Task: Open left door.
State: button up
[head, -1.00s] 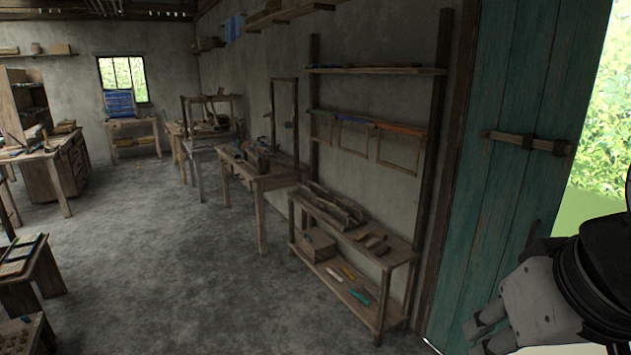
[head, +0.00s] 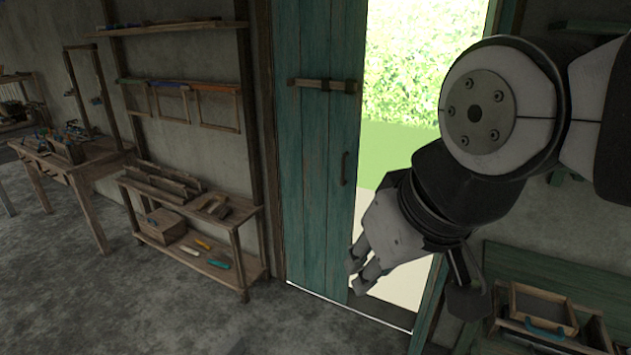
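The left door (head: 315,185) is a teal plank door in the middle of the head view. It has a wooden latch bar (head: 323,85) across its upper part and a dark vertical handle (head: 344,168) near its right edge. To its right the doorway is open and shows bright greenery. My gripper (head: 355,283) is low in front of the doorway, below the handle, with its fingers beside the door's right edge. I cannot tell whether the fingers touch the door. Its two fingers show a small gap, and I see nothing between them.
A wooden shelf bench (head: 190,225) with tools stands left of the door, and a workbench (head: 75,160) is farther left. At the lower right is a wooden tray (head: 542,306) near a teal bench (head: 560,270). The grey floor in front is clear.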

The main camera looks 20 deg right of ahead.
aim_at(318, 129)
jog(key=k+l+z, duration=0.15)
jog(key=l, duration=0.15)
jog(key=k+l+z, duration=0.2)
jog(key=l, duration=0.15)
jog(key=l+z, duration=0.15)
jog(key=l, duration=0.15)
jog(key=k+l+z, duration=0.15)
jog(key=l, duration=0.2)
jog(key=j+z, duration=0.5)
jog(key=j, duration=2.1)
jog(key=i+j, duration=0.15)
jog(key=j, duration=0.15)
jog(key=i+j+z, duration=0.15)
jog(key=j, duration=0.2)
jog(key=i+j, duration=0.2)
jog(key=j, duration=0.15)
jog(key=i+j+z, duration=0.15)
jog(key=j, duration=0.15)
jog(key=i+j, duration=0.1)
jog(key=j, duration=0.25)
jog(key=i+j+z, duration=0.15)
jog(key=j, duration=0.25)
jog(key=i+j, duration=0.1)
jog(key=j, duration=0.25)
jog(key=z, duration=0.05)
